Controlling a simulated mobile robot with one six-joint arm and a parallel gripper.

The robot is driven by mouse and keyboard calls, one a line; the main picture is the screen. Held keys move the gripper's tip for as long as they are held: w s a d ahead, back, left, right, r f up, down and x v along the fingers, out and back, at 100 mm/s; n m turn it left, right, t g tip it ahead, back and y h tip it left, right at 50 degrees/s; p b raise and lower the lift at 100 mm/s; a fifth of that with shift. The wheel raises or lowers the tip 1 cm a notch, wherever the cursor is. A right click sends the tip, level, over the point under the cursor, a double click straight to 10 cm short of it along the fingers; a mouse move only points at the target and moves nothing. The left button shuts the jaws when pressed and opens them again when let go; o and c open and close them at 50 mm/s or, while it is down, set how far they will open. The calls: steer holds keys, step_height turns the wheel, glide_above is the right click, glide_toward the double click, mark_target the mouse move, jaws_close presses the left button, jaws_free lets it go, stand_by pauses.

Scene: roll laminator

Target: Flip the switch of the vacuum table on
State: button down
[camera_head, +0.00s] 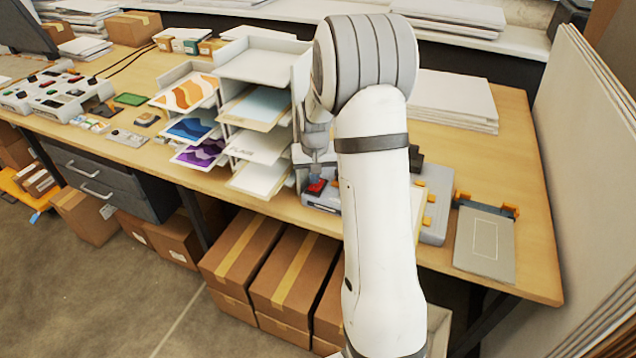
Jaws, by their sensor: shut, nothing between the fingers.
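A grey device (437,193) with orange tabs stands on the wooden bench, mostly behind my arm. To the left of my arm, a light grey housing (327,203) shows at the bench's front edge. A small red switch (316,187) sits on its top; whether this housing and the grey device are one unit, I cannot tell. My gripper (318,173) points down just above the red switch, shut and empty. Whether its tips touch the switch is too small to tell, as is the switch's position.
Paper trays (262,62) with coloured prints stand close left of my gripper. A grey board (484,243) with orange clips lies at the right. A paper stack (452,97) lies behind. Cardboard boxes (290,270) fill the floor under the bench. Large panels (590,150) lean at the right.

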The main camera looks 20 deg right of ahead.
mark_target(314, 188)
steer(key=shift+f+b, duration=0.75)
steer(key=shift+f, duration=0.15)
stand_by(0.5)
steer(key=shift+r+p, duration=1.85)
steer(key=shift+r, duration=1.65)
steer(key=s+a+r+n+b, duration=0.1)
steer(key=s+a+r, duration=0.2)
steer(key=s+r, duration=0.25)
steer(key=s+a+r+b, duration=0.1)
steer(key=s+a+r, duration=0.3)
steer(key=s, duration=0.3)
steer(key=s+a+n, duration=0.1)
steer(key=s+a, duration=0.1)
steer(key=s, duration=0.6)
steer(key=s+a+r+n+t+b, duration=0.1)
steer(key=s+a, duration=0.1)
steer(key=s, duration=0.6)
steer(key=shift+s+a+t, duration=0.2)
steer(key=shift+s+t, duration=0.05)
steer(key=shift+t, duration=0.05)
